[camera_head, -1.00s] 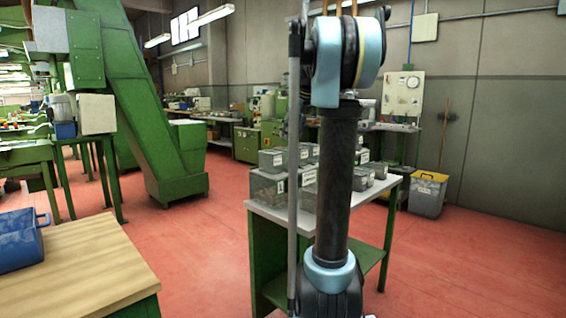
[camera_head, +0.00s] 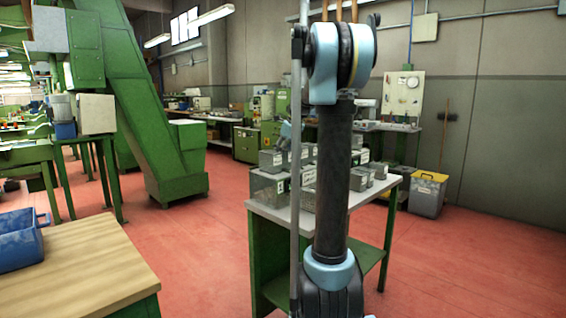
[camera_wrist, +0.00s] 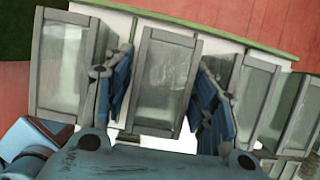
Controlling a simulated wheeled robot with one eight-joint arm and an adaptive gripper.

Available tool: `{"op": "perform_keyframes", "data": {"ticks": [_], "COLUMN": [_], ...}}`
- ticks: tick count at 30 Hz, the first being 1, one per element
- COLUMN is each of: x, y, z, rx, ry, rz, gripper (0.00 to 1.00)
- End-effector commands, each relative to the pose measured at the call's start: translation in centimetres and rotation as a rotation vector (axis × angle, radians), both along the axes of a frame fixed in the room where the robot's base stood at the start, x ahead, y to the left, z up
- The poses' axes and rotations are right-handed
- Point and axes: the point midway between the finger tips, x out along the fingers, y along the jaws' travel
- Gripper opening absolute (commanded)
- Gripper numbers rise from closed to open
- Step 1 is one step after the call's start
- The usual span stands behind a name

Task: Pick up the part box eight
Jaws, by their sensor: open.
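Several grey part boxes stand on a white-topped table (camera_head: 279,213) in the head view. Some carry white labels, too small to read, so I cannot tell which is part box eight. In the wrist view a grey, open-looking box (camera_wrist: 163,80) lies between the two blue fingers of my gripper (camera_wrist: 164,72). My gripper is open, one finger on each side of this box; I cannot tell whether either finger touches it. Another box (camera_wrist: 62,65) is left of the fingers and one (camera_wrist: 256,95) is right of them. In the head view my arm hides part of the table, and the gripper is not clearly visible.
The boxes stand close together, with narrow gaps. A wooden-topped table (camera_head: 85,265) with a blue bin (camera_head: 20,242) is at the left. A grey bin with a yellow top (camera_head: 428,193) stands behind right. Red floor lies open between the tables.

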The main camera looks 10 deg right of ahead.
Motion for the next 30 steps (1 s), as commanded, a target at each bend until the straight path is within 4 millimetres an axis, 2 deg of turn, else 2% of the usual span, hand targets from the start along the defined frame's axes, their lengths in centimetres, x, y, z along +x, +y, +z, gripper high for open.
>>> {"op": "perform_keyframes", "data": {"ticks": [7, 11, 14, 15, 23, 26, 30], "x": [0.0, 0.0, 0.0, 0.0, 0.0, 0.1, 0.1], "y": [0.0, 0.0, 0.0, 0.0, 0.0, 0.0, 0.0], "z": [-0.1, -0.1, -0.1, -0.1, 0.3, 1.3, 3.7], "rx": [0.0, 0.0, 0.0, 0.0, 0.0, 0.0, 0.0], "ry": [0.0, 0.0, 0.0, 0.0, 0.0, 0.0, 0.0], "rz": [0.0, 0.0, 0.0, 0.0, 0.0, 0.0, 0.0], "gripper": [0.49, 0.2, 0.17, 0.13, 0.13, 0.13, 0.13]}}
